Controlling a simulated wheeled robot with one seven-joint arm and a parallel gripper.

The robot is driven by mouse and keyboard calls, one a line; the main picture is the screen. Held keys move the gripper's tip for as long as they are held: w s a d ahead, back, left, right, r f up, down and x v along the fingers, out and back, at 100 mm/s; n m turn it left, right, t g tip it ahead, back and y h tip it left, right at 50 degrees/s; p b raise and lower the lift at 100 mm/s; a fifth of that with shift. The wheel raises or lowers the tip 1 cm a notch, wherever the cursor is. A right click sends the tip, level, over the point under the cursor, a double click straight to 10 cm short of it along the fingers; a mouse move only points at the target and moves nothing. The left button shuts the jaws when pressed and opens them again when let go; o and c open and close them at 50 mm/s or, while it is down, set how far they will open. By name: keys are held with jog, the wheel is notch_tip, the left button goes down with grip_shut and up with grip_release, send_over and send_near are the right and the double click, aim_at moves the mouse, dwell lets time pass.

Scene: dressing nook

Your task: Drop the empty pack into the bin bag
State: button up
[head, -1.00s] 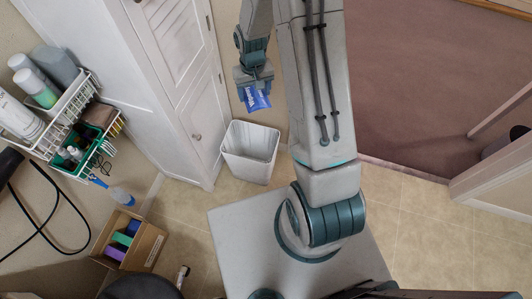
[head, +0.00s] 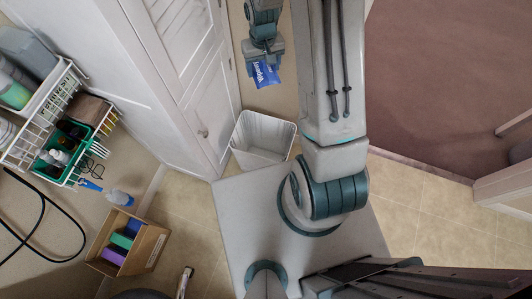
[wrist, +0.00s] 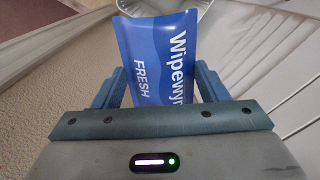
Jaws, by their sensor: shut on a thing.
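My gripper (head: 262,64) is shut on the empty pack (head: 267,76), a flat blue wipes pack with white lettering. In the wrist view the pack (wrist: 158,50) stands out between the two teal fingers, its lettering reading "Wipewyn" and "FRESH". The bin bag (head: 263,134) is a white liner in an open bin on the floor, below the pack in the head view. A pale rounded rim (wrist: 175,8), which looks like the bin, shows behind the pack at the top of the wrist view. The pack is apart from the bin.
A white panelled cabinet (head: 170,70) stands just left of the bin. A cardboard box (head: 128,243) with coloured items is on the floor at lower left. A white wire rack (head: 40,135) with bottles is at far left. Tiled floor lies free at right (head: 425,215).

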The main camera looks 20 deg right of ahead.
jog(key=s+f+b, duration=0.2)
jog(key=f+b, duration=1.2)
jog(key=s+f+n+b, duration=0.1)
jog(key=s+f+b, duration=0.1)
jog(key=f+b, duration=1.2)
jog(key=shift+s+f, duration=0.25)
jog(key=shift+f, duration=0.45)
jog(key=o, duration=1)
notch_tip(320, 180, up, 14)
jog(key=p, duration=0.5)
jog(key=shift+p, duration=0.3)
